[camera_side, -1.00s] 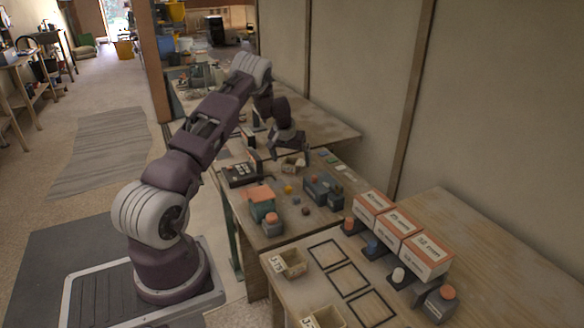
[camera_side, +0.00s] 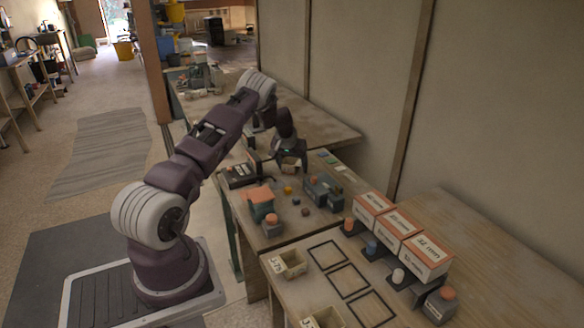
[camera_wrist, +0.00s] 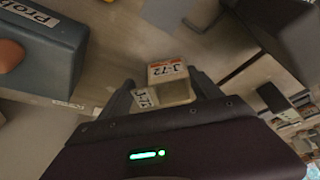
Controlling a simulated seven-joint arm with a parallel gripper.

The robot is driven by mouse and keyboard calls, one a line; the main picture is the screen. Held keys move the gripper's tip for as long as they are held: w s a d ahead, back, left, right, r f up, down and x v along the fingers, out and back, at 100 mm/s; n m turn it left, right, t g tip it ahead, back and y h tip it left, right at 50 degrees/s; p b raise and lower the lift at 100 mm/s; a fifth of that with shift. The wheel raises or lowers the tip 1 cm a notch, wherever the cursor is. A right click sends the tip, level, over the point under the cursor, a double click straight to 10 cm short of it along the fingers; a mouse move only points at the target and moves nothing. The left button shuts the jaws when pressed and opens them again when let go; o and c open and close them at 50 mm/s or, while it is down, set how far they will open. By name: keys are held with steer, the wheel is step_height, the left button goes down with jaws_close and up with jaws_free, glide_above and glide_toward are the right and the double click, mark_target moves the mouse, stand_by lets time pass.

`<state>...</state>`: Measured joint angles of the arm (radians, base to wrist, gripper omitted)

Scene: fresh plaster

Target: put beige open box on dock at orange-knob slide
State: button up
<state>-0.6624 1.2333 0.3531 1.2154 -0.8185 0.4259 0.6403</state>
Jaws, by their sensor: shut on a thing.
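My gripper (camera_side: 289,164) is shut on a beige open box (camera_wrist: 178,92) labelled J-72, which sits between its fingers in the wrist view. In the side view the box (camera_side: 291,167) is partly hidden by my gripper at the far part of the bench; I cannot tell whether it touches the surface. The orange-knob slide (camera_side: 349,226) is on the nearer table, with a black square outline (camera_side: 327,240) in front of it, probably its dock. The outline looks empty. Blue-knob (camera_side: 371,248) and white-knob (camera_side: 398,275) slides stand beside it, each facing its own outline.
White-and-orange cartons (camera_side: 404,236) stand behind the slides. Other beige open boxes (camera_side: 291,262) are at the near table's left edge. A teal-and-orange item (camera_side: 261,203), a dark grey device (camera_side: 321,192) and small loose parts lie between. A grey-orange container (camera_side: 440,303) stands at right.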

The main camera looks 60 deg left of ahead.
step_height(320, 180, up, 16)
steer(key=d+f+n+g+y, duration=0.1)
steer(key=d+f+n+g, duration=0.25)
steer(key=d+n, duration=1.1)
steer(key=s+d+r+n+g+h, duration=0.1)
steer(key=s+d+n, duration=0.1)
steer(key=d+n, duration=0.35)
steer(key=s+d+r+n+g+h, duration=0.1)
steer(key=s+d+n+g+h, duration=0.15)
steer(key=d, duration=0.65)
steer(key=s+d+r+n+g+h, duration=0.1)
steer(key=s+d+n, duration=0.25)
steer(key=d, duration=0.45)
steer(key=shift+n, duration=0.5)
steer(key=f, duration=1.5)
steer(key=shift+w+a+f, duration=0.1)
steer(key=shift+w+a, duration=0.1)
steer(key=shift+w, duration=0.15)
steer(key=shift+f, duration=0.15)
steer(key=o, duration=1.5)
